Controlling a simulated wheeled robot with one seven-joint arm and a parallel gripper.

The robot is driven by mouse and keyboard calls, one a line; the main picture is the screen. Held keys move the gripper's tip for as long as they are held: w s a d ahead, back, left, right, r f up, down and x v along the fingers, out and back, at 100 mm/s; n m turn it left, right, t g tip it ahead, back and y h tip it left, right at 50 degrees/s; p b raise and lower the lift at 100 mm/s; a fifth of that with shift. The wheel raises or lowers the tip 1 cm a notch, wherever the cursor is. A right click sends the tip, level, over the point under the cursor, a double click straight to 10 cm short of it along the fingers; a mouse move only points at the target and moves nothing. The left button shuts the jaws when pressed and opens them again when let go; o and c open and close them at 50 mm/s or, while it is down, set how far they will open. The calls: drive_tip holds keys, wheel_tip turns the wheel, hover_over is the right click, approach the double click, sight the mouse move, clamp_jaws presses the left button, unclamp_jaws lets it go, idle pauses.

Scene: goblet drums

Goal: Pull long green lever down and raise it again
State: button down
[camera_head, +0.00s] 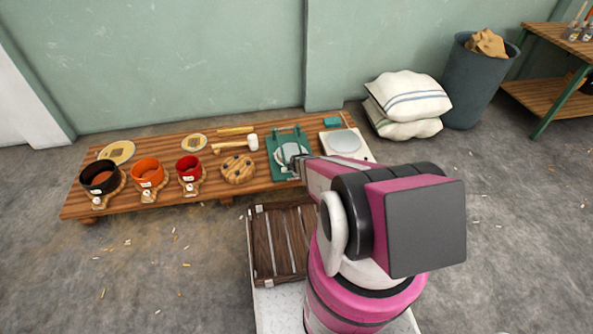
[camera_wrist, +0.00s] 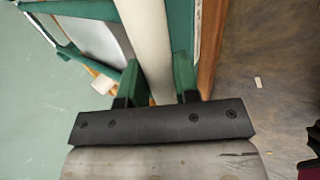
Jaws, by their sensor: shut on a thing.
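The green press-like device (camera_head: 273,158) stands on the low wooden bench, with a round pale disc (camera_head: 291,152) in its middle. Its green frame also shows in the wrist view (camera_wrist: 180,22). My gripper (camera_head: 298,168) is at the device's near side. In the wrist view my gripper (camera_wrist: 158,82) is shut on a pale bar (camera_wrist: 145,35), which runs up the picture between two green finger-like pieces. No clearly long green lever can be told apart; my gripper and arm hide part of the device in the head view.
The bench (camera_head: 75,207) also holds a black pot (camera_head: 99,176), an orange pot (camera_head: 147,171), a red pot (camera_head: 188,168), a mallet (camera_head: 250,142) and a white scale-like plate (camera_head: 346,141). A dark wooden crate (camera_head: 263,245) stands before the bench. White sacks (camera_head: 408,98) lie to the right.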

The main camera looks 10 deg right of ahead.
drive_tip(key=shift+s+f, duration=0.45)
drive_tip(key=shift+f, duration=0.35)
drive_tip(key=c, duration=0.8)
unclamp_jaws()
drive_tip(key=shift+c, duration=0.2)
drive_tip(key=shift+r, duration=0.1)
drive_tip(key=shift+r, duration=0.2)
drive_tip(key=shift+r, duration=0.1)
drive_tip(key=v, duration=1)
drive_tip(key=shift+r, duration=0.3)
